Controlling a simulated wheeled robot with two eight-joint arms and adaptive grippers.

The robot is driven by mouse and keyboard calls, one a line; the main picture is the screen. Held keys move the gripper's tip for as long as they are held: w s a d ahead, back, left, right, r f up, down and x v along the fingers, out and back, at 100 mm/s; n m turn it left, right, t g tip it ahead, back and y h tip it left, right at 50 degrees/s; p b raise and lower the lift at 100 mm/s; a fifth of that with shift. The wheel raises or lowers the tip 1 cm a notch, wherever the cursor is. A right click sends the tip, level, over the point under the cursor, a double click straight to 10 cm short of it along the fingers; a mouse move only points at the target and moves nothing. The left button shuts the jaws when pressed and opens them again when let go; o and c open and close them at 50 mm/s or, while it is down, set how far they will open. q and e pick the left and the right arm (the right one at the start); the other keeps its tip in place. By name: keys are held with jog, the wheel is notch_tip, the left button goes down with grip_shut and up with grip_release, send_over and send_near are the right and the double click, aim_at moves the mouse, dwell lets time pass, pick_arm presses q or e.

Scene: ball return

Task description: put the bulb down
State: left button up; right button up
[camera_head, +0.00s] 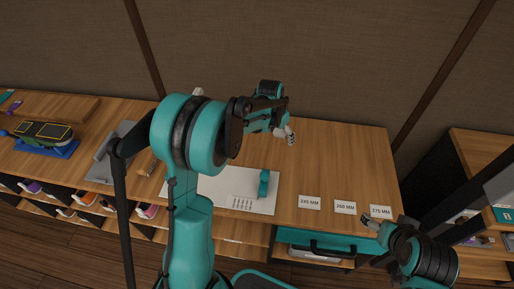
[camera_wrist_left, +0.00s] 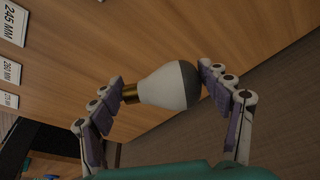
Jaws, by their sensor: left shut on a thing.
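The bulb (camera_wrist_left: 163,86) has a white body, a grey end and a brass base, and lies sideways between the fingers of my left gripper (camera_wrist_left: 162,80). One finger is at the brass base and the other at the grey end. In the head view my left gripper (camera_head: 288,130) is over the back middle of the wooden table (camera_head: 340,160). The bulb is hard to make out there. My right gripper (camera_head: 371,222) is at the table's front right, by the 275 MM card; its fingers are too small to read.
Cards marked 245 MM (camera_head: 309,202), 260 MM (camera_head: 345,207) and 275 MM (camera_head: 380,211) lie along the front edge. A white sheet (camera_head: 222,188) with a teal item (camera_head: 264,184) lies left of them. The table's back right is clear.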

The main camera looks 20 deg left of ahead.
pick_arm(q)
jog(key=b, duration=0.2)
send_over(260, 153)
jog(key=f, duration=0.4)
jog(key=shift+s+d+f, duration=0.2)
jog(key=shift+s+f, duration=0.15)
jog(key=shift+f, duration=0.05)
jog(key=shift+s+a+f, duration=0.25)
jog(key=shift+a+f, duration=0.05)
jog(key=shift+a, duration=0.05)
jog(key=shift+f+b, duration=1)
jog(key=shift+f, duration=0.85)
jog(key=shift+f, duration=0.2)
jog(key=o, duration=1.1)
jog(key=shift+r, duration=0.15)
